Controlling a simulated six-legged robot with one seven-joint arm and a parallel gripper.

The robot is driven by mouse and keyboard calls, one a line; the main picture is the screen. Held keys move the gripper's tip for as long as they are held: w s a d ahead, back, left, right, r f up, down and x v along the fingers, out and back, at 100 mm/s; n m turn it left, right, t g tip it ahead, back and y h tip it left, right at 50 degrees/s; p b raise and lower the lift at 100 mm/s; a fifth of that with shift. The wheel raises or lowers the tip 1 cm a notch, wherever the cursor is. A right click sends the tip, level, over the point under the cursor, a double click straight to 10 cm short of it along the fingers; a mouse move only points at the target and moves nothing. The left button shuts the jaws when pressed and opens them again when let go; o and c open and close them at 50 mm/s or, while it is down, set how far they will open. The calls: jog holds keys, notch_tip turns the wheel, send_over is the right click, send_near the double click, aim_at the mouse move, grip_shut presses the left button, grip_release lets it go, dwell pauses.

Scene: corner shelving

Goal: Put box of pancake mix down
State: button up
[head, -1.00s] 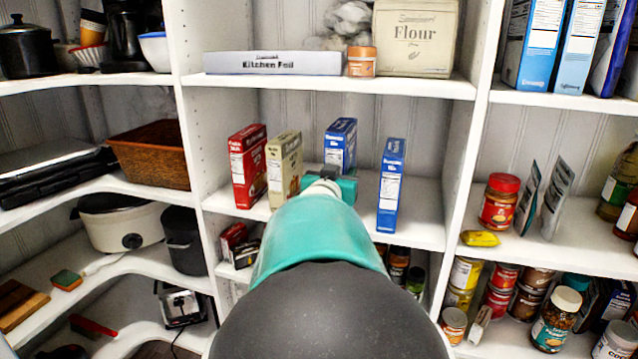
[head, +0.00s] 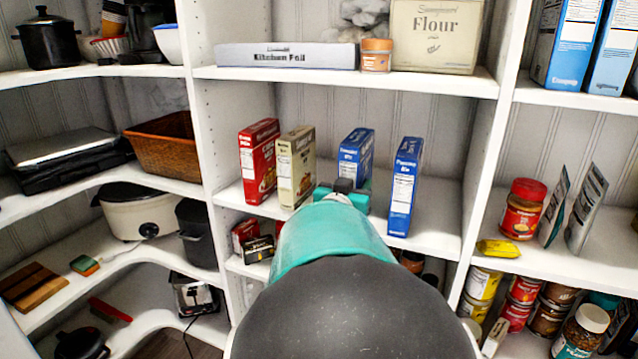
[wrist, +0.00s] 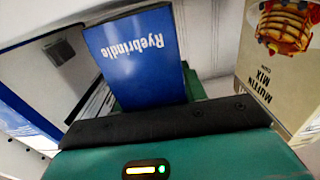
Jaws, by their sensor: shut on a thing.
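The blue box of pancake mix (head: 356,150) is upright over the middle shelf, between a beige muffin mix box and another blue box. My gripper (head: 343,188) is at its near lower side and is shut on it. In the wrist view, the held blue box (wrist: 140,58) shows its "Ryebrindle" face beyond the dark edge of my gripper (wrist: 165,122). My gripper hides its base in the head view, so I cannot tell whether it touches the shelf.
The beige muffin mix box (head: 296,167) and a red box (head: 258,162) stand to the left. The second blue box (head: 404,187) stands close on the right. Bare shelf (head: 437,235) lies right of it. The upper shelf holds kitchen foil (head: 288,56) and flour (head: 435,35).

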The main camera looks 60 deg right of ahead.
jog(key=shift+w+a, duration=0.1)
jog(key=shift+w, duration=0.2)
jog(key=shift+s+f, duration=0.2)
jog(key=o, duration=0.9)
jog(key=shift+w+f, duration=0.1)
jog(key=shift+w, duration=0.1)
jog(key=shift+o, duration=0.2)
jog(key=shift+s, duration=0.1)
